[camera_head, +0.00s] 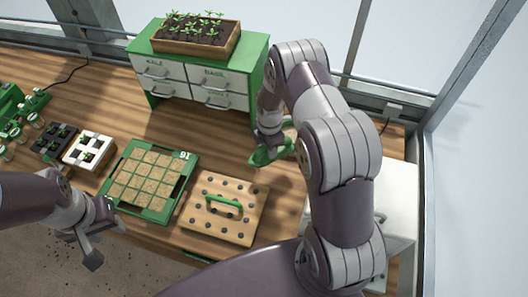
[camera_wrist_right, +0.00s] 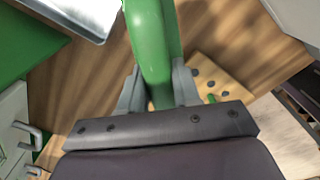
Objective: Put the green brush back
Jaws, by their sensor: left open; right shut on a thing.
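The green brush (camera_head: 264,156) is held in my right gripper (camera_head: 272,138), over the wooden bench to the right of the drawer cabinet. In the right wrist view, its green handle (camera_wrist_right: 150,45) passes between the two shut fingers (camera_wrist_right: 158,92). Its bristles are not clearly visible, and I cannot tell whether the brush touches the bench. My left gripper (camera_head: 98,243) is open and empty at the front left, near the corner of the green seed tray (camera_head: 150,213).
The green cabinet (camera_head: 256,47) with white drawers stands at the back, bearing a wooden seedling box (camera_head: 190,49). A peg board (camera_head: 205,228) with a green handle lies beside the seed tray. Black and white cell trays (camera_head: 75,160) lie left. A white unit (camera_head: 402,190) stands right.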

